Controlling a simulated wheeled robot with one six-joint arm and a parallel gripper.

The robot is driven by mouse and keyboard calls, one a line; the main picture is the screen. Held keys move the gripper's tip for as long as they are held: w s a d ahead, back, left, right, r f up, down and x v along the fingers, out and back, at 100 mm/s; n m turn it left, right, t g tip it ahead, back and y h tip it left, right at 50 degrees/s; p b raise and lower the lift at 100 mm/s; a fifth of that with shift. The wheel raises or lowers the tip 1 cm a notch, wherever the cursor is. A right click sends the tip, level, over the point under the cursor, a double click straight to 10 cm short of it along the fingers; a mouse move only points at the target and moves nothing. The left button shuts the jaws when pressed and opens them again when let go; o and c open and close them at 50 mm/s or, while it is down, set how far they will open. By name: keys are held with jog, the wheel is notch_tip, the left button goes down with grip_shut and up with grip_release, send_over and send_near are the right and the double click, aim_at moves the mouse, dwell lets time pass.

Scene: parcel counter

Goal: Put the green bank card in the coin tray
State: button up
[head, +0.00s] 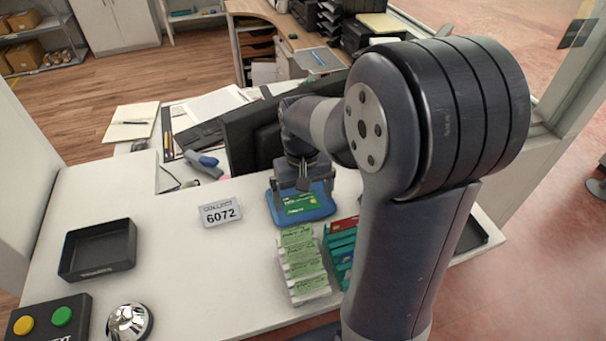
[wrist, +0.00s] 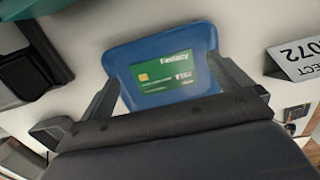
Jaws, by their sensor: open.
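The green bank card (head: 300,203) lies flat on a blue dish (head: 318,214) on the white counter. In the wrist view the card (wrist: 160,78) shows whole, with the blue dish (wrist: 118,57) around it. My gripper (head: 302,187) is open and empty above the dish, its fingers (wrist: 163,72) on either side of the card in the wrist view. I cannot tell how far above the card the fingertips are. A black open tray (head: 97,250) with a small front label, perhaps the coin tray, stands empty at the left.
A number sign reading 6072 (head: 220,212) stands left of the dish. A rack of green-and-white slips (head: 303,265) and a teal leaflet holder (head: 341,247) stand in front. A bell (head: 130,322) and a button box (head: 48,318) are at front left.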

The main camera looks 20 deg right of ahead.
aim_at(303, 206)
notch_tip(303, 206, up, 11)
jog(key=shift+w, duration=0.25)
jog(key=shift+d, duration=0.1)
